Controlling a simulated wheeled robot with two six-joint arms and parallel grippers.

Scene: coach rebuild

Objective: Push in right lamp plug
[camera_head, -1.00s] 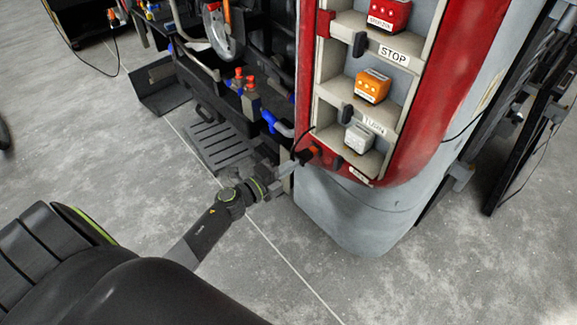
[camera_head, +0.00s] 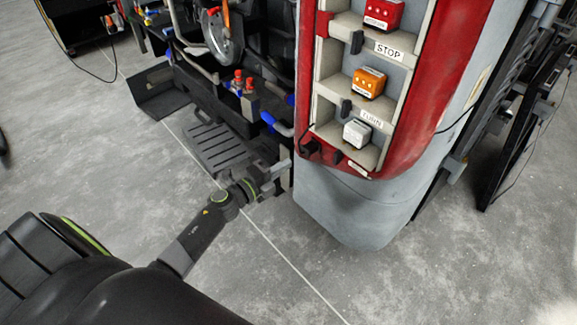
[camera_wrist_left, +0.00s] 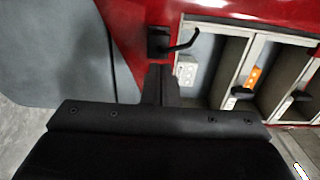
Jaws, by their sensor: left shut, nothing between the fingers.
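The lamp plug (camera_head: 309,147) is a small dark block with a thin black cable, at the lower left edge of the red lamp housing (camera_head: 430,95). In the left wrist view the plug (camera_wrist_left: 158,42) sits against the red panel, its cable bending right; I cannot tell how deep it sits. My left gripper (camera_head: 285,167) is shut and empty, just left of and below the plug. In the left wrist view its fingers (camera_wrist_left: 160,78) point at the plug, with their tips close below it; contact is unclear. My right gripper is not in view.
The housing's shelves hold a red lamp (camera_head: 383,14), an orange lamp (camera_head: 368,83) and a white lamp (camera_head: 357,133), with black clips beside them. A dark step (camera_head: 215,148) and blue-ended pipes stand left of the housing. The grey floor in front is clear.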

